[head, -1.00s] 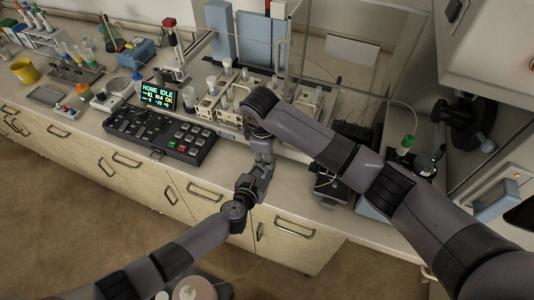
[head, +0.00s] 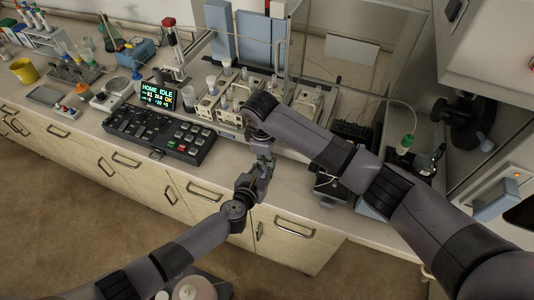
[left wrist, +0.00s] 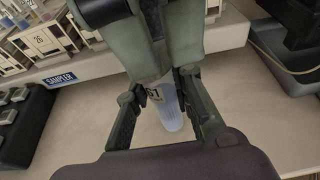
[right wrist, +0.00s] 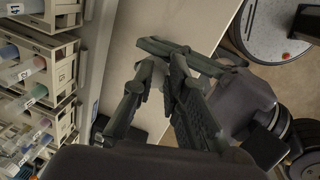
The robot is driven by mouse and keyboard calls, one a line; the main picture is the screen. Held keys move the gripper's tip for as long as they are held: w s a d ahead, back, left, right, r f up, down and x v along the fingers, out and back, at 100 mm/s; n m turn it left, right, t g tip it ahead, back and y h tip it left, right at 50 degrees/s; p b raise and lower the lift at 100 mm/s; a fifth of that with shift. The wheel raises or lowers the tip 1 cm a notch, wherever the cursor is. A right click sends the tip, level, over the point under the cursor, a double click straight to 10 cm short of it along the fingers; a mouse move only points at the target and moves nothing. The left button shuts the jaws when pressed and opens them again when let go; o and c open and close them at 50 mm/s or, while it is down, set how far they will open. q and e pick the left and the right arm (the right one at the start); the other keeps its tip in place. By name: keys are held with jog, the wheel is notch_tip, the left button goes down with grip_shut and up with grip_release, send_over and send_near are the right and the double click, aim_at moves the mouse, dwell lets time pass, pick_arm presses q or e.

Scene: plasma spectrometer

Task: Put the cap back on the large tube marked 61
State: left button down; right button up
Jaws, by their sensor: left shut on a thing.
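A clear bluish tube (left wrist: 169,112) with a dark-on-white label shows in the left wrist view; only the final 1 of its number reads clearly. My left gripper (left wrist: 161,94) is closed around it from both sides and holds it in front of the bench. My right gripper (right wrist: 163,72) reaches down over the tube's upper end, its fingers close together. The tube's mouth is hidden behind these fingers, and I cannot make out a cap between them. In the head view both grippers meet near the bench front (head: 262,160), too small there to read their fingers.
The sampler rack (head: 208,104) with several tubes stands just behind the grippers. A black keypad panel (head: 158,134) lies to the left, with a lit display (head: 158,96) behind it. The bench strip (head: 223,160) between panel and grippers is clear.

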pick_arm(q)
jog(key=shift+r, duration=0.1)
pick_arm(e)
jog(key=shift+f, duration=0.35)
jog(key=shift+s+a+r, duration=0.1)
jog(key=shift+s+r, duration=0.05)
jog(key=shift+r, duration=0.9)
jog(key=shift+s+r, duration=0.15)
jog(key=shift+r, duration=0.85)
pick_arm(q)
jog(key=c, duration=1.3)
grip_release()
jog(key=shift+s+a, duration=0.2)
jog(key=shift+s, duration=0.3)
jog(key=v, duration=1.1)
jog(key=shift+d+r, duration=0.1)
